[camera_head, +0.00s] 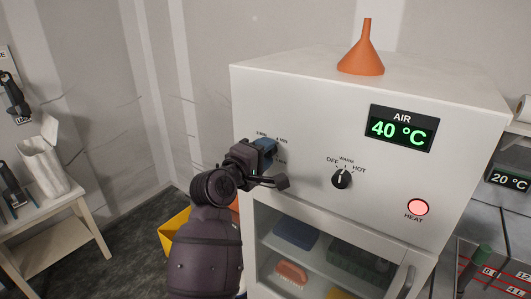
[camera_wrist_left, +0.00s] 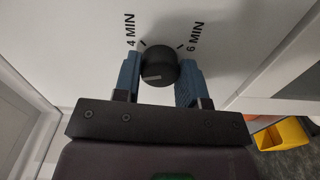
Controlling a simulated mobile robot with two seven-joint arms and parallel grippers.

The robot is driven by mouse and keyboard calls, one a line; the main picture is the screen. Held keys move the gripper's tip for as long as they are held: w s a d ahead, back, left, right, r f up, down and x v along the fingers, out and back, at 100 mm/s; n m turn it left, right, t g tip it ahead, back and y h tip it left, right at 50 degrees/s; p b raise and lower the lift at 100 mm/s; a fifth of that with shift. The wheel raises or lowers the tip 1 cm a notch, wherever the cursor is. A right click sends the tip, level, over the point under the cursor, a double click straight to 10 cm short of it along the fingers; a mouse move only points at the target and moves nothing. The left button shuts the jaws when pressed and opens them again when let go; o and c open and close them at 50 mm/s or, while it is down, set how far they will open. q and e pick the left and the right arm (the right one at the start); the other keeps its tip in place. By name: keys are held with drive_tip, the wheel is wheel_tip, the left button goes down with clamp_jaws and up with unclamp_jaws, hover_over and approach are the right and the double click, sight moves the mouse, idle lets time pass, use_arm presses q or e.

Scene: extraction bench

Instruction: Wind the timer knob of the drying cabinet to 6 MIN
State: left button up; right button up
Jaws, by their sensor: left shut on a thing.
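The white drying cabinet (camera_head: 300,120) has a timer dial at the upper left of its front. My left gripper (camera_head: 266,149) covers most of that dial in the head view. In the left wrist view, its two blue fingers stand on either side of the round black timer knob (camera_wrist_left: 157,64) and are shut on it. The 4 MIN label (camera_wrist_left: 130,30) is at the upper left of the knob and the 6 MIN label (camera_wrist_left: 195,36) at its upper right. A pale line on the knob lies at its lower left, away from both labels in this picture. My right gripper is not in view.
A black OFF/WARM/HOT knob (camera_head: 341,179) is right of my gripper, with the lit red HEAT lamp (camera_head: 418,207) further right. The AIR display (camera_head: 402,129) reads 40 °C. An orange funnel (camera_head: 362,55) stands on top. A glass door (camera_head: 320,262) is below.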

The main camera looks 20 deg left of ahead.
use_arm(q)
drive_tip(key=m, duration=2.9)
drive_tip(key=shift+r+m, duration=0.15)
drive_tip(key=shift+m, duration=0.15)
drive_tip(key=o, duration=0.9)
drive_tip(key=v, duration=0.8)
